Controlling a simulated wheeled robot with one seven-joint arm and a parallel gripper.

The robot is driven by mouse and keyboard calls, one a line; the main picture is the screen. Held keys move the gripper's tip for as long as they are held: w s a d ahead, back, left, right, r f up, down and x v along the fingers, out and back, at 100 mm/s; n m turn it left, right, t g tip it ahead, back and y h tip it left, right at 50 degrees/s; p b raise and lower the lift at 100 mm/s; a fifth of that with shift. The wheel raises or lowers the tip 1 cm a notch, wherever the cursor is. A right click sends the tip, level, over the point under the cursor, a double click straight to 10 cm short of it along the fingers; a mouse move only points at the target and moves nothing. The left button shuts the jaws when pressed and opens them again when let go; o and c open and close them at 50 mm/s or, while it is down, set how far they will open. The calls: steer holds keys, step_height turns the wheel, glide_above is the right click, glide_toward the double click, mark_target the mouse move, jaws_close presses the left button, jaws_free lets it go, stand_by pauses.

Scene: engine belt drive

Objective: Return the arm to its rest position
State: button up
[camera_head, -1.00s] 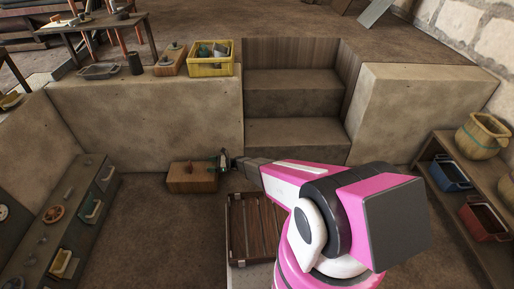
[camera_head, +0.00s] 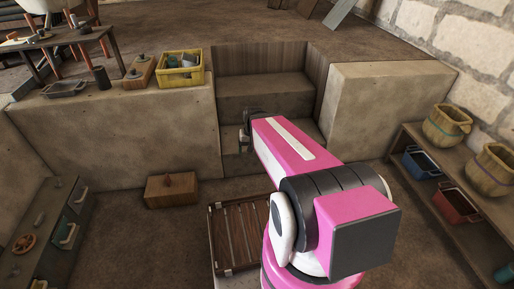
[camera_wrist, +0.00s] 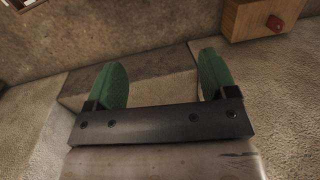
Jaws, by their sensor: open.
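My pink and black arm (camera_head: 285,150) reaches forward and slightly left from the bottom right of the head view. My gripper (camera_head: 246,140) is at its far end, in front of the stone steps, small and partly hidden by the arm. In the wrist view my gripper (camera_wrist: 165,85) has its two green fingers wide apart, with nothing between them. A stone step's face and floor show beyond the fingers.
A wooden box (camera_head: 171,190) sits on the floor left of my arm. A slatted wooden crate (camera_head: 238,233) lies beside my arm. Shelves with baskets (camera_head: 446,126) stand right; a drawer cabinet (camera_head: 48,230) stands left. A yellow crate (camera_head: 180,76) sits on the ledge.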

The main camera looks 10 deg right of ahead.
steer(key=shift+n+h, duration=0.4)
steer(key=shift+h, duration=0.3)
steer(key=s+d+r, duration=0.2)
steer(key=d, duration=0.1)
steer(key=shift+r, duration=0.25)
